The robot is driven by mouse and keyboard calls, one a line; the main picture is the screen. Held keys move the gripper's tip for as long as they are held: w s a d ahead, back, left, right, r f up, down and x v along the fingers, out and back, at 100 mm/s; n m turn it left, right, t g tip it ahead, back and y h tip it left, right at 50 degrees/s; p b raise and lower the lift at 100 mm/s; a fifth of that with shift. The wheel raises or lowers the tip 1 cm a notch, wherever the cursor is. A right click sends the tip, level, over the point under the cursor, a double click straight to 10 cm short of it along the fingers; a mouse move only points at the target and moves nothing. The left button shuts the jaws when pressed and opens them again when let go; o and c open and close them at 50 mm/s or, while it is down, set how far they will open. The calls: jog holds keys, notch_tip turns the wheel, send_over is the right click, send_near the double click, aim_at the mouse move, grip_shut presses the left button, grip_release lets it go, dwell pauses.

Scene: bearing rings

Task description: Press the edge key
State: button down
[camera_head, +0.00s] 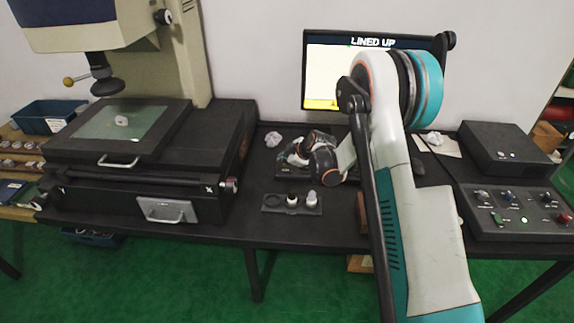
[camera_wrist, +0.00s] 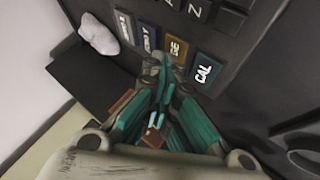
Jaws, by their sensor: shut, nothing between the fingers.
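In the wrist view the edge key (camera_wrist: 177,49) is a gold-brown key in a row on a dark key panel (camera_wrist: 215,22). Only the letters "GE" show; the rest is hidden behind my fingers. My gripper (camera_wrist: 166,66) is shut and empty, with its fingertips at the near side of this key. I cannot tell if they touch it. In the head view my gripper (camera_head: 298,152) is low over the back of the table, and the arm hides much of the panel.
The monitor (camera_head: 325,75) stands behind my arm and reads "LINED UP". The measuring machine (camera_head: 120,130) fills the left. A small holder (camera_head: 272,207) with two small parts stands in front of my gripper. A control box (camera_head: 515,222) is at the right. Crumpled paper (camera_wrist: 98,33) lies beside the panel.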

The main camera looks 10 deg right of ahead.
aim_at(285, 165)
jog(key=shift+r, duration=0.15)
jog(key=shift+r+p, duration=0.3)
jog(key=shift+r, duration=0.3)
jog(key=shift+r, duration=0.1)
jog(key=shift+r+p, duration=1.3)
jog(key=shift+r, duration=1.1)
